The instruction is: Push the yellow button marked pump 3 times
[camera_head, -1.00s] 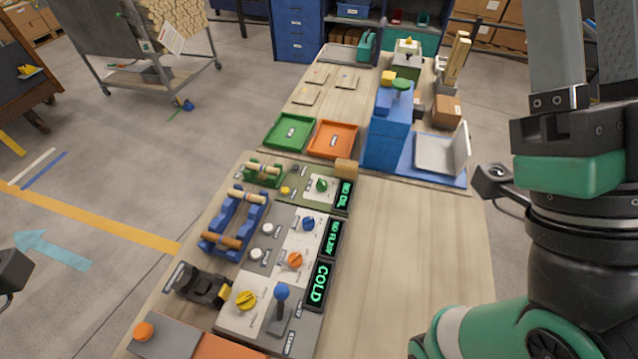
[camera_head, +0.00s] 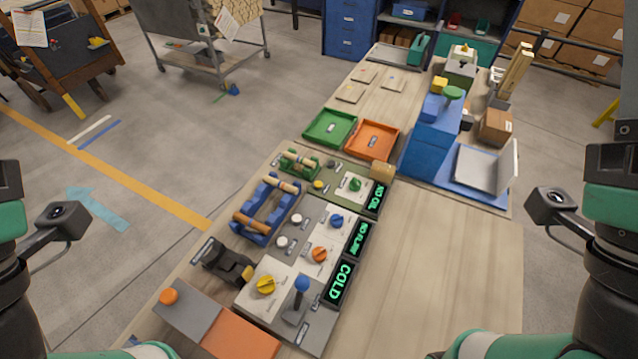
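A small yellow button (camera_head: 319,185) sits on the green panel (camera_head: 345,206) at the far end of the control board. Its label is too small to read. A green knob (camera_head: 355,185) is to its right, and beyond that a display (camera_head: 376,198) reads NO OIL. My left arm shows at the left edge and my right arm at the right edge, each with its wrist camera. Both grippers' fingertips are outside the picture. Nothing of mine touches the button or covers it.
Nearer panels carry white buttons (camera_head: 296,218), a blue knob (camera_head: 337,221), an orange knob (camera_head: 320,254), a yellow knob (camera_head: 265,285) and a blue-topped lever (camera_head: 301,284). A wooden block (camera_head: 382,171) stands beside the green panel. Bare table (camera_head: 430,250) lies to the right.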

